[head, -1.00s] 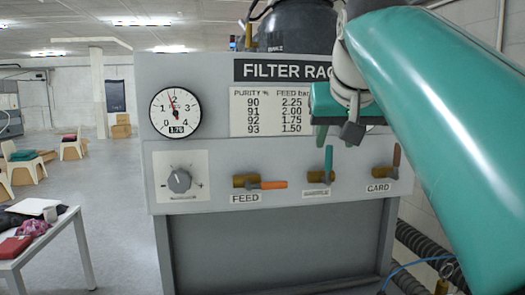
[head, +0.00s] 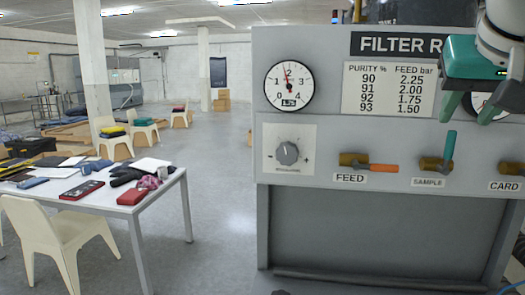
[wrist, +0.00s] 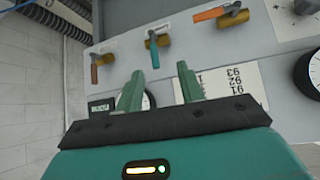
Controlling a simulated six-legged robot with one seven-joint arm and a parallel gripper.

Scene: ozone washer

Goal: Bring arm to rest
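My gripper (head: 468,108) is at the right of the head view, in front of the upper right part of the filter rack panel (head: 340,150). Its two green fingers are apart with nothing between them. They also show apart in the wrist view (wrist: 159,85), with the panel behind. Most of my arm is cut off by the right edge of the head view.
The panel bears a round gauge (head: 289,87), a knob (head: 287,153), an orange-handled feed valve (head: 370,164) and a green-handled sample valve (head: 440,160). A cluttered white table (head: 160,196) and chair (head: 60,235) stand left. Open floor (head: 225,180) lies between.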

